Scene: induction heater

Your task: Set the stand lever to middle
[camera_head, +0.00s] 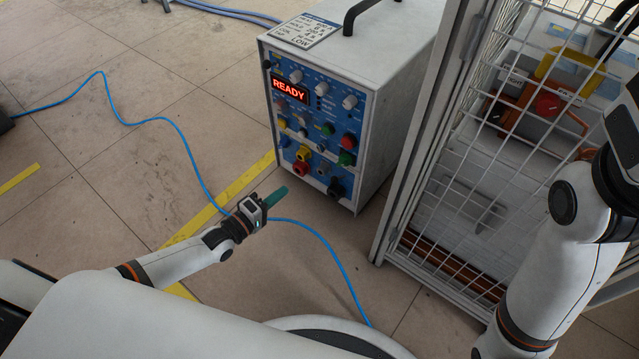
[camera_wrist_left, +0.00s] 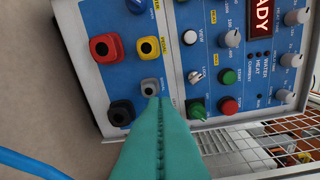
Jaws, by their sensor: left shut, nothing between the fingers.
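No part is clearly recognisable as the stand lever. Inside the wire cage, an orange fixture (camera_head: 512,110) with a red round knob (camera_head: 548,104) and a yellow bracket (camera_head: 572,75) shows behind the mesh; whether the lever belongs to it, I cannot tell. My left gripper (camera_head: 281,194) has teal fingers pressed together, empty, in front of the lower part of the heater's panel. In the left wrist view its fingertips (camera_wrist_left: 160,102) overlap the area just below a grey socket (camera_wrist_left: 150,87); contact is not clear. My right arm is at the right edge, its gripper out of view.
The heater box (camera_head: 345,80) stands on the tiled floor, its display (camera_head: 289,90) reading READY. The wire cage (camera_head: 470,165) stands to its right, a narrow gap between them. A blue cable (camera_head: 185,150) runs over the floor. The floor left of the box is mostly clear.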

